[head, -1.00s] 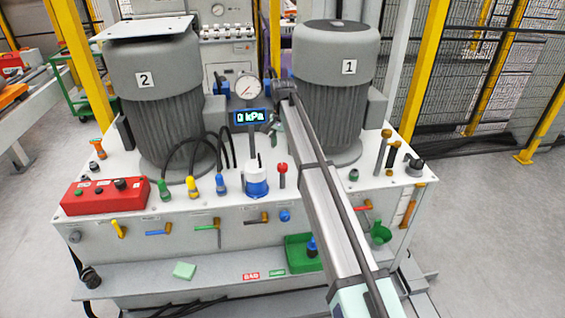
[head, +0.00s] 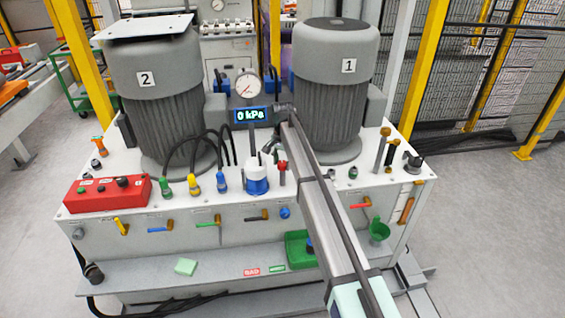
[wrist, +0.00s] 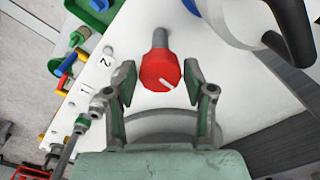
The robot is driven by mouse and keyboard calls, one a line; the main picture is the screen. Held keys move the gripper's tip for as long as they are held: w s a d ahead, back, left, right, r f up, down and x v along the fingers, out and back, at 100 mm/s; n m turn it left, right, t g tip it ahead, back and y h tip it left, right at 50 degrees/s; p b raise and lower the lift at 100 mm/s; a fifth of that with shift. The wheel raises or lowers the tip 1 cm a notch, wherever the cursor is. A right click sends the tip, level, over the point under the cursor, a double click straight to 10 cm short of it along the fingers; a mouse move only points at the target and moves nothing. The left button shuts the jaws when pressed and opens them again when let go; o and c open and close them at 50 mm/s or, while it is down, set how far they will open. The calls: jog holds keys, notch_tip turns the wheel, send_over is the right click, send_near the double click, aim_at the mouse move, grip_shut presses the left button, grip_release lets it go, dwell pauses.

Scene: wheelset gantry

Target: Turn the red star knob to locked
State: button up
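The red star knob (wrist: 158,70) shows in the wrist view on a grey stem, with a short white mark on its face. It also shows in the head view (head: 282,166) on the white bench top, partly behind my gripper. My gripper (wrist: 159,80) is open in the wrist view, one green finger on each side of the knob, with gaps visible between fingers and knob. In the head view my gripper (head: 271,147) is small and close above the knob. Whether the fingers are level with the knob cannot be told.
A blue-and-white cylinder (head: 257,180) stands just left of the knob. Motor 1 (head: 333,90) rises behind it on the right, and a gauge with a "0 kPa" display (head: 252,115) behind it. Several coloured valves line the bench front (head: 135,245).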

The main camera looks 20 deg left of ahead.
jog(key=c, duration=0.5)
jog(key=shift+c, duration=0.2)
jog(key=shift+n, duration=0.4)
jog(key=n, duration=0.2)
jog(key=shift+n+b, duration=0.4)
jog(key=n, duration=0.3)
jog(key=shift+n+b, duration=0.3)
jog(key=shift+n, duration=0.1)
jog(key=n, duration=0.5)
jog(key=shift+b, duration=0.3)
jog(key=n, duration=0.5)
jog(key=shift+s+n, duration=0.1)
jog(key=shift+n, duration=0.3)
